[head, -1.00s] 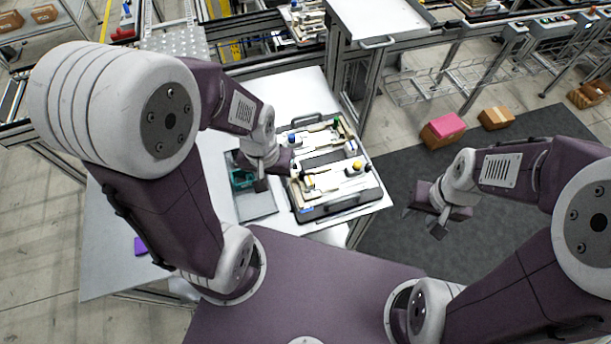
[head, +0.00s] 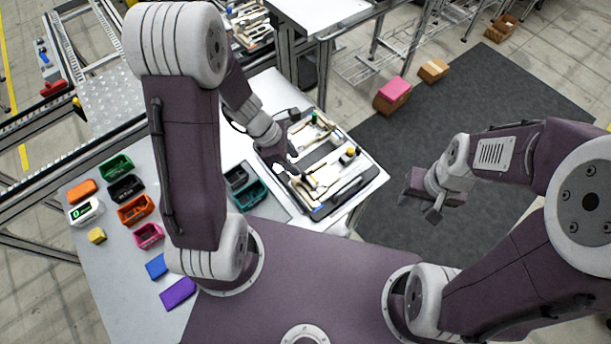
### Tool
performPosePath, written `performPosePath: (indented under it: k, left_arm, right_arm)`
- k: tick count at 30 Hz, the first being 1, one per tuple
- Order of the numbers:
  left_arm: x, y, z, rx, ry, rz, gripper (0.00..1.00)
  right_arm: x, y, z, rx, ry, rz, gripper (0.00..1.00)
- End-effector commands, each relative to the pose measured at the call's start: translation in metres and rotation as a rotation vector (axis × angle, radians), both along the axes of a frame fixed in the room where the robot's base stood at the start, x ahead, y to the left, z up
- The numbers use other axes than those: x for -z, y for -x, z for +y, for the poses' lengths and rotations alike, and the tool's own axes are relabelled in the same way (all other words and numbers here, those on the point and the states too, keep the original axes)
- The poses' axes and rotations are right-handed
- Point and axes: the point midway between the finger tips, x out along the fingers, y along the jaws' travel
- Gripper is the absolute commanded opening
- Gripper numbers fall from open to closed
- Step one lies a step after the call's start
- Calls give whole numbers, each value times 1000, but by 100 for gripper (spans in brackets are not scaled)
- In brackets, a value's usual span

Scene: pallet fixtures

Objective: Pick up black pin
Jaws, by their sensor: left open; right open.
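A pallet fixture (head: 347,199) with cream-coloured parts, small knobs and dark handles lies on the white table, right of my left arm. My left gripper (head: 287,163) is open and empty over the fixture's left edge. I cannot tell whether it touches anything. I cannot single out a black pin; the parts are too small, and my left arm covers some of the table. A black bin (head: 126,188) stands on the table's left part, its contents unclear. My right gripper (head: 422,207) is open and empty above the dark floor mat, off the table.
Green (head: 116,167), orange (head: 136,209) and pink (head: 148,235) bins stand left of my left arm. A teal bin (head: 250,195) sits between that arm and the fixture. Blue (head: 156,266) and purple (head: 178,294) blocks lie near the front. Boxes (head: 393,95) stand on the floor.

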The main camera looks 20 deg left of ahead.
Motion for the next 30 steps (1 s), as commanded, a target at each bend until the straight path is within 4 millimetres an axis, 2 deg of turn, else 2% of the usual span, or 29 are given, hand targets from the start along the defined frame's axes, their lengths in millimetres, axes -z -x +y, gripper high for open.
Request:
performPosePath:
  k: [1, 3, 10, 16, 19, 25, 26, 27, 30]
  left_arm:
    - [13, 0, -3, 2, -1, 4, 41]
    - [22, -1, -7, 1, 0, 3, 41]
    - [32, -3, -12, 4, -2, 1, 41]
    - [66, -9, -28, 3, -2, 0, 41]
    - [72, -10, -31, 3, -2, -1, 41]
    - [71, -10, -31, 3, -3, -2, 41]
    - [71, -10, -31, 3, -3, -2, 35]
    - [71, -10, -31, 3, -3, -2, 24]
    - [71, -11, -31, 3, -3, -3, 0]
  right_arm:
    - [7, 0, 0, 0, 0, 0, 42]
    - [11, 0, 0, 0, 0, 1, 42]
    - [14, 0, 0, 0, 0, 0, 42]
    - [28, 0, 0, 0, 0, 0, 42]
    - [30, 0, 0, 0, 0, 0, 42]
    - [28, 0, 0, 0, 0, 0, 42]
    - [28, 0, 0, 0, 0, 0, 42]
    - [28, 0, 0, 0, 0, 0, 42]
    - [28, 0, 0, 0, 0, 0, 42]
